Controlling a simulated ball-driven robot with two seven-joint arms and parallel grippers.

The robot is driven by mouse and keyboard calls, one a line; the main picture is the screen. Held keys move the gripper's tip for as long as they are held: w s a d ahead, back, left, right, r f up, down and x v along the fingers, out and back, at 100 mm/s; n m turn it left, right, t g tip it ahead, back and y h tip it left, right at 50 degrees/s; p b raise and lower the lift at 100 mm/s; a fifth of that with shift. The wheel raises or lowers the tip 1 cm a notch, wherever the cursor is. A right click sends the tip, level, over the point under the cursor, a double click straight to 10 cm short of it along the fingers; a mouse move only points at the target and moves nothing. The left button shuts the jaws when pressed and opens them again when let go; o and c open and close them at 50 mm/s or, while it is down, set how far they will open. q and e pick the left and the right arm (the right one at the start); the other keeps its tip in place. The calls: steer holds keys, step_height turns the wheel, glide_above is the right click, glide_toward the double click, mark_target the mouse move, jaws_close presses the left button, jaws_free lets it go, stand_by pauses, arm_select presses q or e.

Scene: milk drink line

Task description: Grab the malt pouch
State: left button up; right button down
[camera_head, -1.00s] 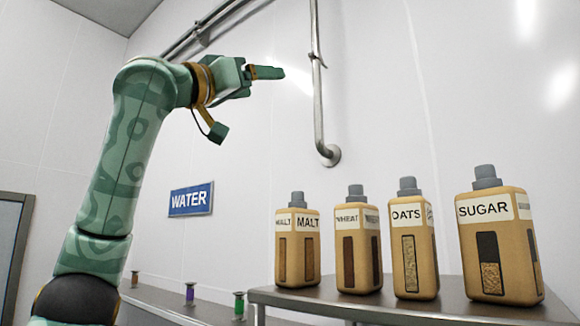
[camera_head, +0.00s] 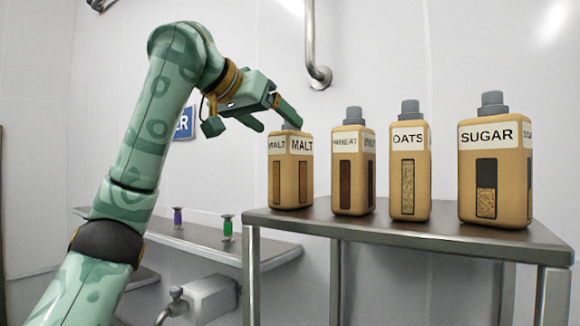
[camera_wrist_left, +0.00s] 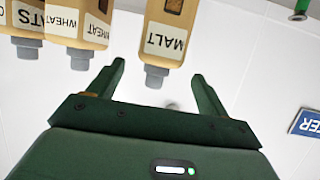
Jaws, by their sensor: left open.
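The malt pouch (camera_head: 291,178) is a tan bottle-shaped pouch with a grey cap and a white MALT label. It stands upright at the left end of the metal table. My left gripper (camera_head: 281,127) is open and empty at the height of its cap; one finger overlaps the cap in the head view. In the left wrist view, the picture is inverted and the malt pouch (camera_wrist_left: 172,32) appears with its cap between the open fingertips (camera_wrist_left: 159,72). I cannot tell how deep the cap sits between them. My right gripper is not in view.
Wheat (camera_head: 353,170), oats (camera_head: 410,170) and sugar (camera_head: 495,175) pouches stand in a row to the right on the metal table (camera_head: 400,226). A lower shelf (camera_head: 200,238) holds small purple (camera_head: 178,217) and green (camera_head: 227,228) items. A wall pipe (camera_head: 312,45) rises behind.

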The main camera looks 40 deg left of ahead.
mark_target(291, 137)
arm_select(q)
steer(key=p+x, duration=0.2)
steer(key=x, duration=0.4)
steer(key=shift+s+f, duration=0.1)
steer(key=shift+w+f, duration=0.2)
steer(key=shift+w, duration=0.15)
steer(key=shift+s+d+r, duration=0.1)
steer(key=shift+s+d, duration=0.05)
steer(key=shift+s, duration=0.1)
steer(key=c, duration=0.9)
jaws_close()
